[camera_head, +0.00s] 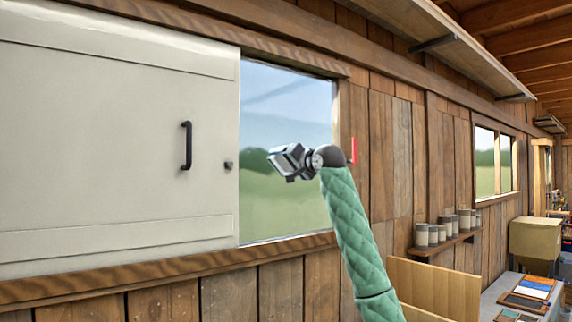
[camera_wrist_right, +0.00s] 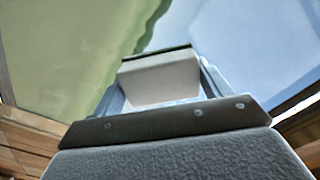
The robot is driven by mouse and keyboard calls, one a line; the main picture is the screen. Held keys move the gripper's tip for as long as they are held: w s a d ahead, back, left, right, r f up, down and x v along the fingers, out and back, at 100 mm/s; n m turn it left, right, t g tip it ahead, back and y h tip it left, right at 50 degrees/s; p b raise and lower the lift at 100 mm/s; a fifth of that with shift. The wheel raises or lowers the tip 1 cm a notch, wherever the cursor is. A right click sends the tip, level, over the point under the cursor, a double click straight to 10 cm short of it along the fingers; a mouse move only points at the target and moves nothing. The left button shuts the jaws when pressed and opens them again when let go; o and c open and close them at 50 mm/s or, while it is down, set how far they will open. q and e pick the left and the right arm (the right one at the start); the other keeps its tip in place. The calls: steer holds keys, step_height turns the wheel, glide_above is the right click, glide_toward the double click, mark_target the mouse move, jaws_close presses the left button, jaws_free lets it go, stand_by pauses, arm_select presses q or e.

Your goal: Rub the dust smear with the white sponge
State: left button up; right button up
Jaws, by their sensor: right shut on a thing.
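My right gripper (camera_head: 284,161) is raised in front of the window pane (camera_head: 285,215), its arm coming up from below. In the right wrist view, the gripper (camera_wrist_right: 160,90) is shut on the white sponge (camera_wrist_right: 160,76), a pale block between the two fingers. The pane fills the background there, green on one side and pale blue on the other. I cannot tell whether the sponge touches the glass. A faint greyish band crosses the upper pane in the head view; I cannot tell if it is the dust smear or sky. My left gripper is out of view.
A cream sliding panel (camera_head: 90,130) with a black handle (camera_head: 186,146) covers the left. A small red piece (camera_head: 354,150) is by the wall right of the window. Several cans stand on a shelf (camera_head: 440,243); a tan box (camera_head: 535,237) is farther right.

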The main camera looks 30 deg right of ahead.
steer(key=shift+d, duration=1.8)
steer(key=d, duration=0.7)
steer(key=shift+w+d, duration=0.15)
steer(key=shift+w, duration=0.3)
